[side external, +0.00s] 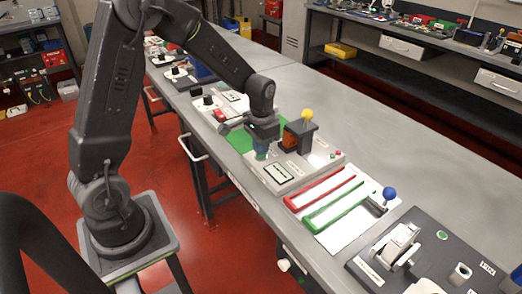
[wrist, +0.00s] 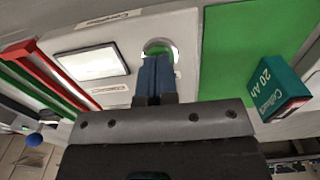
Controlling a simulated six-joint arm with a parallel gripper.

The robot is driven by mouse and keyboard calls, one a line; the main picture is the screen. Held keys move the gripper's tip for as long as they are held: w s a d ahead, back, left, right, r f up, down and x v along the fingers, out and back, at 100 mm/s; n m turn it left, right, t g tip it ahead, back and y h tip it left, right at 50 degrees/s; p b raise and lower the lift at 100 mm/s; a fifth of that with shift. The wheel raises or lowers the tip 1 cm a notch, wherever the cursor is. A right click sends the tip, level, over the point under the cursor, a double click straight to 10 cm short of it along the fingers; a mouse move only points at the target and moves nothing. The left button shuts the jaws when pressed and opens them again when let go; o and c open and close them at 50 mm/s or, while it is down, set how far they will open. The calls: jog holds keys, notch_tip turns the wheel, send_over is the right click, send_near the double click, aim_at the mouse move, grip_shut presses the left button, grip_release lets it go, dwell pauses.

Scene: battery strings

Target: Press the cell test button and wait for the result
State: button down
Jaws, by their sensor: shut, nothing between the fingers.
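The grey tester panel (side external: 303,170) lies on the bench and carries a pale display (side external: 278,173). In the wrist view the display (wrist: 94,63) sits left of a round pale-rimmed button (wrist: 158,43). My gripper (side external: 261,153) points down over the panel beside the display. In the wrist view its blue fingers (wrist: 155,62) are together and empty, with their tips over the button and hiding part of it. I cannot tell whether they touch or press it. The display's text is not readable. A teal cell marked 20 Ah (wrist: 283,88) is at the right in the wrist view.
A dark fixture with a yellow knob (side external: 307,115) stands close behind my gripper. A green mat (wrist: 235,45) lies beside the panel. A red bracket (side external: 318,189) and a green bracket (side external: 340,210) lie to its right, near a blue-knobbed lever (side external: 390,193).

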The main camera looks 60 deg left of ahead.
jog(key=shift+r, duration=2.9)
jog(key=shift+r, duration=0.1)
jog(key=s+d+r+t, duration=0.2)
jog(key=s+d+r, duration=0.2)
jog(key=s, duration=0.5)
jog(key=s+d+r+t, duration=0.3)
jog(key=s+d+r, duration=0.2)
jog(key=s+r, duration=0.2)
jog(key=s, duration=0.2)
jog(key=shift+s+d+r+t, duration=0.2)
jog(key=shift+s+r+t, duration=0.1)
jog(key=shift+s+r, duration=0.1)
